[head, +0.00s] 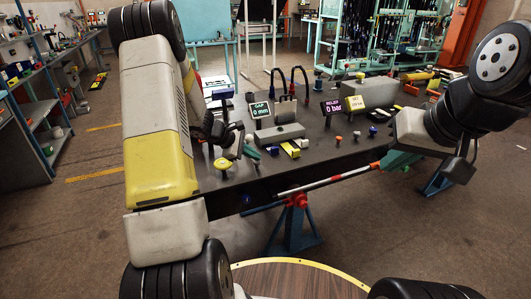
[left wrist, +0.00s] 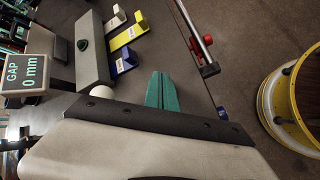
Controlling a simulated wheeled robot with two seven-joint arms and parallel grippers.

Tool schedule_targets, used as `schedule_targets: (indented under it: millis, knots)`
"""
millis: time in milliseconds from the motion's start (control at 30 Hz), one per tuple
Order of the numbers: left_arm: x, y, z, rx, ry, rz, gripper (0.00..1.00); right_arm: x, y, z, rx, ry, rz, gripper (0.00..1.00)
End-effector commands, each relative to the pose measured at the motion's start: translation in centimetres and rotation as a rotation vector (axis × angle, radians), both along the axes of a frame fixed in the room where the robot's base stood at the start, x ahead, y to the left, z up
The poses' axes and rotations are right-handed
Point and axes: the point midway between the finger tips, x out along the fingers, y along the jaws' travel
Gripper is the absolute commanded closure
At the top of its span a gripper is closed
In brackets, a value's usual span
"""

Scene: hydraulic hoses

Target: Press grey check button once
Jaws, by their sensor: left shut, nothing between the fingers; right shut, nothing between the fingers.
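A pale grey round button cap (head: 249,138) sits on the dark bench, left of a grey block with a dark knob. It also shows in the left wrist view (left wrist: 103,92), partly hidden at the edge of my gripper. I take it for the check button, but no label on it is readable. My left gripper (head: 236,141) is shut and empty, close beside the cap; I cannot tell whether they touch. My right gripper (head: 408,135) is at the bench's right front edge, shut, with its fingertips not clearly visible.
A GAP display (head: 262,110) reads 0 mm; another display (head: 332,107) reads 0 bar. A yellow knob (head: 222,163), a teal block (left wrist: 162,92) and blue, yellow and white labelled blocks (left wrist: 128,36) are close by. A red-and-white rod (head: 330,180) runs along the front edge.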

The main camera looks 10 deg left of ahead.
Motion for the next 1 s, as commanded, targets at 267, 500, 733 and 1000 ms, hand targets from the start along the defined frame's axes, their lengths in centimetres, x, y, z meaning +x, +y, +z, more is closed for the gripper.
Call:
schedule_targets:
  millis: [267, 500, 733, 1000]
  knots:
    - [0.0, 0.0, -0.4, 0.001, 0.000, 0.001, 1.00, 0.0, 0.0, 0.0, 0.000, 0.000, 0.000, 1.00]
    - [0.0, 0.1, -0.5, 0.001, 0.001, 0.000, 1.00, 0.0, 0.0, 0.0, 0.000, 0.000, 0.000, 1.00]
    - [0.0, 0.1, -0.2, 0.001, 0.000, 0.001, 1.00, 0.0, 0.0, 0.0, 0.000, 0.000, 0.000, 1.00]
    - [0.0, 0.1, 1.3, 0.001, 0.000, 0.001, 1.00, 0.0, 0.0, 0.0, 0.000, 0.000, 0.000, 1.00]
